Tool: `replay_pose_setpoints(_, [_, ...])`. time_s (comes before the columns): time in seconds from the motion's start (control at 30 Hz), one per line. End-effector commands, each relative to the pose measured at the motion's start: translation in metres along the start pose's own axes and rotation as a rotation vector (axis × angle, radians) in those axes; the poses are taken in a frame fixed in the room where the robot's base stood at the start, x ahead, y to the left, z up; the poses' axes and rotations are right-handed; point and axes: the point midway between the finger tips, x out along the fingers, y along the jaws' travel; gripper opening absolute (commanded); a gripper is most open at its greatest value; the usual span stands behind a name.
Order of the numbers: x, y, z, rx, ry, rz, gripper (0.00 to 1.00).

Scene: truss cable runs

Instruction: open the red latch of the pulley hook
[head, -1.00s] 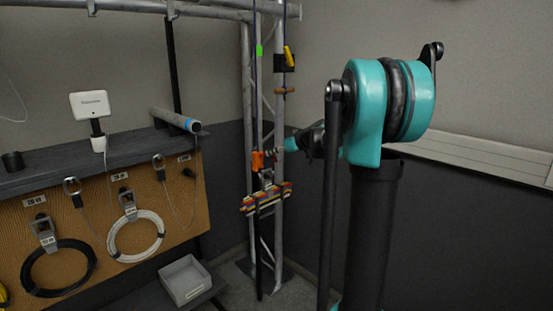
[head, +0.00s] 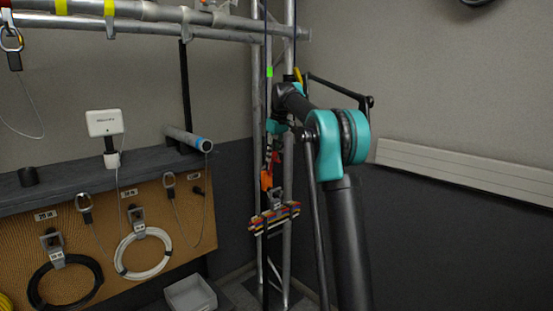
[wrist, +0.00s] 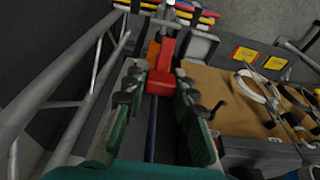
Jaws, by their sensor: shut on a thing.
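The pulley hook has an orange body (head: 267,180) and hangs by the truss mast, above a bundle of coloured cables (head: 275,217). Its red latch (head: 275,160) shows as a small red piece above the orange part. In the wrist view the red latch (wrist: 161,72) lies between my fingertips, with the orange body (wrist: 153,48) just beyond it. My gripper (wrist: 159,82) has green fingers with dark tips and is shut on the red latch. In the head view my gripper (head: 276,140) is small and points down from above the hook. The latch's hinge is too small to make out.
The truss mast (head: 288,250) stands close beside the hook. At left are a shelf (head: 80,185) and a pegboard (head: 190,225) with cable coils. A grey bin (head: 190,296) is low down. A wall ledge (head: 460,175) runs at right.

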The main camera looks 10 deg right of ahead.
Motion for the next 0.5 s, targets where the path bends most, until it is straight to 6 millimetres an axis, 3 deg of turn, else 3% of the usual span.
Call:
replay_pose_setpoints(0.17, [0.001, 0.000, -0.011, -0.002, -0.094, 0.000, 0.00])
replay_pose_setpoints(0.5, [0.003, 0.000, -0.021, -0.001, -0.086, 0.000, 0.00])
